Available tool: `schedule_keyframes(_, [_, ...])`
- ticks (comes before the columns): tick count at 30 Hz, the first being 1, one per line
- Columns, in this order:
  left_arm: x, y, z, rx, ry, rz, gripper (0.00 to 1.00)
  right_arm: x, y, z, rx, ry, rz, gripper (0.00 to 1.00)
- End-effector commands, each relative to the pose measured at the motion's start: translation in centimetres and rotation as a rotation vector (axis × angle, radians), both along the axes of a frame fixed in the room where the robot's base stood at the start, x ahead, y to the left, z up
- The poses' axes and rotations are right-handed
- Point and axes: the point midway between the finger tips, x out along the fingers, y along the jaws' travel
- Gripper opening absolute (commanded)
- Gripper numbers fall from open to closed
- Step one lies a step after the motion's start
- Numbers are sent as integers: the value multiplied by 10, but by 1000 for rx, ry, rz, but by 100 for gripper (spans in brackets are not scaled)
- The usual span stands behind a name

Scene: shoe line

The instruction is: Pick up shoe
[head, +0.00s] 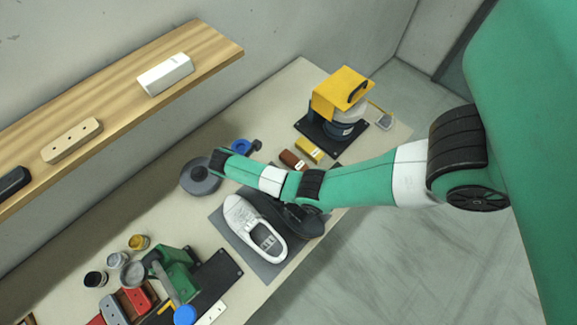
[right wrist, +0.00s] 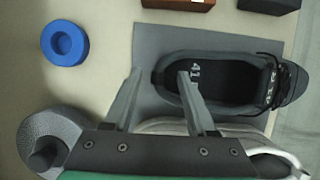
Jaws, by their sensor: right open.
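A white shoe (head: 240,218) and a black shoe (head: 312,224) lie side by side on a grey mat (head: 268,272) in the head view. My arm partly covers the black shoe there. In the right wrist view the black shoe (right wrist: 228,82) lies with its toe to the right, and the white shoe (right wrist: 240,131) is mostly hidden behind the gripper body. My right gripper (right wrist: 160,72) is open and empty. Its fingers appear on either side of the black shoe's heel edge, one overlapping the shoe opening; I cannot tell their height. My arm hides its fingers in the head view.
A grey disc with a knob (head: 200,177) and a blue ring (head: 240,146) stand close by. A yellow machine (head: 342,92) is at the back. Small tins (head: 117,259) and a green machine (head: 178,272) are at the front. A wooden shelf (head: 115,98) runs along the wall.

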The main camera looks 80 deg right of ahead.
Motion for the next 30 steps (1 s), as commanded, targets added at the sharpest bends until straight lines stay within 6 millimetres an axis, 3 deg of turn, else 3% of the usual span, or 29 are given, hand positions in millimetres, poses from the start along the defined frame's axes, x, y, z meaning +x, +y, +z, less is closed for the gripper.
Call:
schedule_keyframes(3, [0, 0, -5, 0, 0, 0, 50, -5, -5, -17, 1, 1, -1, 57])
schedule_keyframes(11, [0, 0, -5, 0, 0, 0, 50, -5, -6, -19, 0, -1, 0, 57])
schedule_keyframes(20, [0, 0, -5, 0, 0, 0, 50, -5, -6, -19, 0, -1, 0, 3])
schedule_keyframes(30, [0, 0, -5, 0, 0, 0, 50, -5, -6, -19, -1, -1, 0, 0])
